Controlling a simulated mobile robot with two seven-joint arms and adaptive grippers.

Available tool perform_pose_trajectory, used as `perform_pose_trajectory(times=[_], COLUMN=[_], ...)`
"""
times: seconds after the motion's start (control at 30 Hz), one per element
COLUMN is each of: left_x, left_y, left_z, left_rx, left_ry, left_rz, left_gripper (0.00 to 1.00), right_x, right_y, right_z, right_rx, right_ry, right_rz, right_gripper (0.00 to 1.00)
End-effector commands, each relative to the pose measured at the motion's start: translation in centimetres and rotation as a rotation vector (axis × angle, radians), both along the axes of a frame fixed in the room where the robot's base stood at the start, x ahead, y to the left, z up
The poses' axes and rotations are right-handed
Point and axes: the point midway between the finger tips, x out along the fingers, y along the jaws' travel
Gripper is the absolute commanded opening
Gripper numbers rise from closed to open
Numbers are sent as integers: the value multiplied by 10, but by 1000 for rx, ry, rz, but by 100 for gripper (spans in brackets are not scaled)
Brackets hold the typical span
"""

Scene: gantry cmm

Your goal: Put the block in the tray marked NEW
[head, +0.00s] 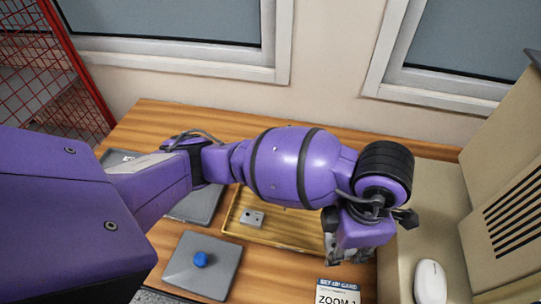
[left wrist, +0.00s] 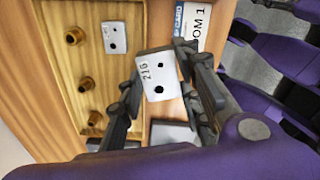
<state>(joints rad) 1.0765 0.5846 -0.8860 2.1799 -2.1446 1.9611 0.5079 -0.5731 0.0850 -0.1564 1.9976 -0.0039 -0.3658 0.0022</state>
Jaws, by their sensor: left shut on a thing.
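My left gripper (head: 345,256) reaches over the right end of the wooden tray in the head view. It is shut on a pale grey block (left wrist: 157,76) with two dark holes and a printed number, clearest in the left wrist view, where the gripper (left wrist: 162,82) has a finger on each side. The block looks held above the table. Another grey tray (head: 205,208) is partly hidden behind my arm. I cannot read the word NEW on any tray. My right gripper is not in view.
The wooden tray (head: 276,240) holds a second pale block (head: 252,218) and several brass fittings (left wrist: 85,85). A set-up card (head: 338,291) lies at the front. A beige machine base (head: 443,215) with a white mouse (head: 430,281) stands right. Windows and wall are behind.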

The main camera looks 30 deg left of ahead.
Motion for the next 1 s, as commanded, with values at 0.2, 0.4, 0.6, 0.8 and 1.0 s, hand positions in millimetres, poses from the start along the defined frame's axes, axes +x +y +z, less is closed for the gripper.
perform_pose_trajectory(times=[0.2,0.4,0.6,0.8,1.0], left_x=[4,20,37,46,49], left_y=[2,45,87,110,118], left_z=[0,-20,-47,-79,-89], left_rx=[3,6,4,4,2], left_ry=[-8,-8,-5,-5,-7], left_rz=[104,110,107,103,101], left_gripper=[3,3,3,3,3], right_x=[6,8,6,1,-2], right_y=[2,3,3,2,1], right_z=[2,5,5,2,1], right_rx=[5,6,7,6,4], right_ry=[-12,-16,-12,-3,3], right_rz=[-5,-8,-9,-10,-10], right_gripper=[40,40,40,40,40])
